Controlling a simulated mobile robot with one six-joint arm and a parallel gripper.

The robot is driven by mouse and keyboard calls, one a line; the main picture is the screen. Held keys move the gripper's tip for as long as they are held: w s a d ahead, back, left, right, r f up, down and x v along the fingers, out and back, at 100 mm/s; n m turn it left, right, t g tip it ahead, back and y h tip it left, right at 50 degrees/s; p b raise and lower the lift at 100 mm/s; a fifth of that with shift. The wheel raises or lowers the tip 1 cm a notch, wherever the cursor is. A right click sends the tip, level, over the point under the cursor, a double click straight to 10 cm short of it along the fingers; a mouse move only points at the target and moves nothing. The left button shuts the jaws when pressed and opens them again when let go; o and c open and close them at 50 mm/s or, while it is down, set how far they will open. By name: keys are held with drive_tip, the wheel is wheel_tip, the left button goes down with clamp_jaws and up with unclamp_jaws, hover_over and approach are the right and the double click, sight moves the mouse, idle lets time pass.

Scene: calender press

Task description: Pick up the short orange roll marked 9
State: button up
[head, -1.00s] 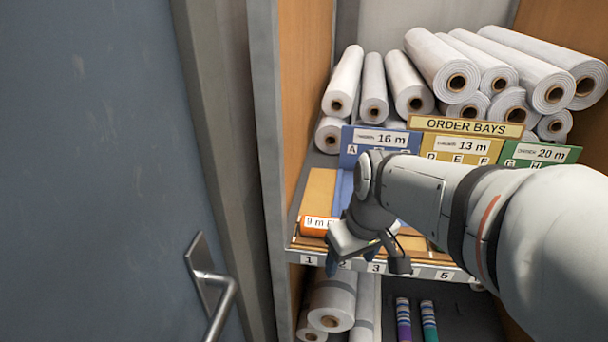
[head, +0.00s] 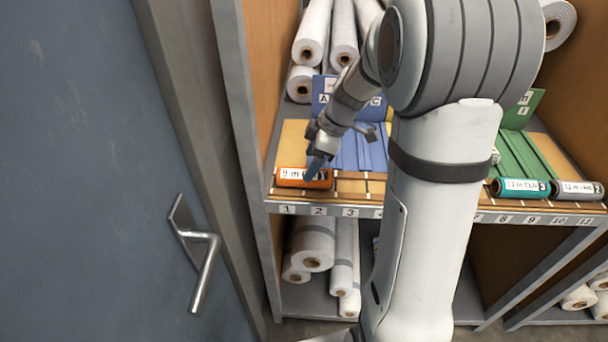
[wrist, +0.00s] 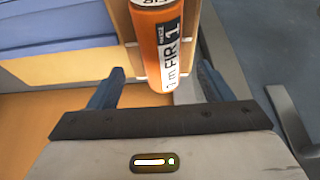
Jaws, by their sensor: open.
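The short orange roll (head: 292,178) lies at the left end of the shelf's front ledge, above numbers 1 and 2. Its white label starts with 9 m in the head view. My gripper (head: 317,168) is right at the roll's right part, pointing down and covering some of its label. In the wrist view the roll (wrist: 157,45) shows between and just beyond the open fingers (wrist: 160,82), with FIR 1 on the label. The fingers stand apart on either side, with nothing clamped. Whether a finger touches the roll I cannot tell.
A teal roll (head: 521,188) and a grey roll (head: 577,190) lie on the ledge at right. White rolls (head: 312,35) are stacked behind. The shelf's left upright (head: 243,110) and a blue door with a handle (head: 205,250) stand close at left.

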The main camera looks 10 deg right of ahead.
drive_tip(key=x, duration=0.2)
drive_tip(key=p+x, duration=0.1)
drive_tip(key=x, duration=0.1)
drive_tip(key=shift+s+d+f, duration=0.1)
drive_tip(key=shift+s+f, duration=0.05)
drive_tip(key=shift+f, duration=0.2)
drive_tip(key=c, duration=1.1)
